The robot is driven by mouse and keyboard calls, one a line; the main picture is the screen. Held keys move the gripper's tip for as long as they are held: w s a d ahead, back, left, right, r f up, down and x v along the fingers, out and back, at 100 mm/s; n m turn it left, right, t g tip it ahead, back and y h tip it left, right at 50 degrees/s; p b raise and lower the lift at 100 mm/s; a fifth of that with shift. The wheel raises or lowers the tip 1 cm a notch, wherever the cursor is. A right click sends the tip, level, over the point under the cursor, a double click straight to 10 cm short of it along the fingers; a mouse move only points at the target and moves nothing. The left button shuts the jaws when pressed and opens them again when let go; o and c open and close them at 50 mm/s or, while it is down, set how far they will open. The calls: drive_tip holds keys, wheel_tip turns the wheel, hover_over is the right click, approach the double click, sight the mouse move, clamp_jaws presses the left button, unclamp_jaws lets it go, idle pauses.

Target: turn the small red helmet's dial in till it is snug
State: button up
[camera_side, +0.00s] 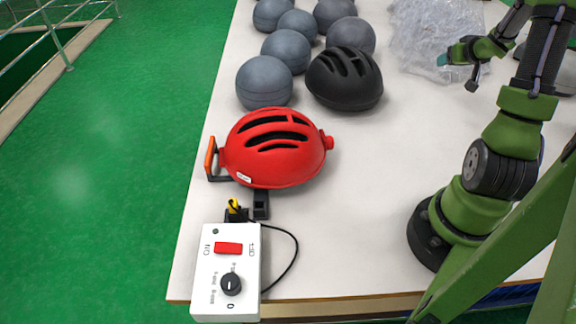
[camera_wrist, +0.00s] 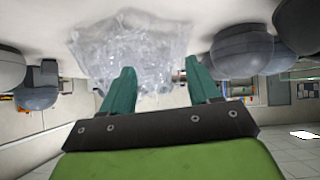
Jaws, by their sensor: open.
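The red helmet (camera_side: 275,150) with black vents sits on the white table, left of the middle in the side view. A small red knob (camera_side: 328,142) sticks out at its right end; I cannot tell if this is the dial. An orange and black handle-like part (camera_side: 211,158) stands at its left end. My gripper (camera_side: 457,70) is at the upper right, well away from the helmet, beside a clear plastic bag. In the wrist view its two teal fingers (camera_wrist: 160,78) are apart with nothing held between them. The red helmet does not show clearly in the wrist view.
A black helmet (camera_side: 345,78) and several grey balls (camera_side: 264,82) stand behind the red helmet. The crumpled clear plastic (camera_side: 437,35) lies at the back. A white control box (camera_side: 227,272) with a cable stands at the front left edge. The table's middle is clear.

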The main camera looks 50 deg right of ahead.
drive_tip(key=w+a+r+n+t+y, duration=0.35)
drive_tip(key=a+n+y, duration=0.2)
drive_tip(key=a, duration=0.25)
drive_tip(key=w+a+r+n+t+y, duration=0.3)
drive_tip(key=w+a+n+y, duration=0.25)
drive_tip(key=a, duration=0.35)
drive_tip(key=s+a+r+n+g+y, duration=0.1)
drive_tip(key=s+a+n+g+y, duration=0.6)
drive_tip(key=a, duration=0.4)
drive_tip(key=t, duration=0.2)
approach(329, 143)
drive_tip(key=shift+n+g+y, duration=0.25)
drive_tip(key=shift+n+y, duration=0.05)
drive_tip(key=shift+y, duration=0.1)
drive_tip(key=w+a+f, duration=0.4)
drive_tip(key=w, duration=0.1)
drive_tip(key=shift+a+f, duration=0.2)
drive_tip(key=shift+f, duration=0.05)
drive_tip(key=c, duration=1)
drive_tip(key=shift+c, duration=0.3)
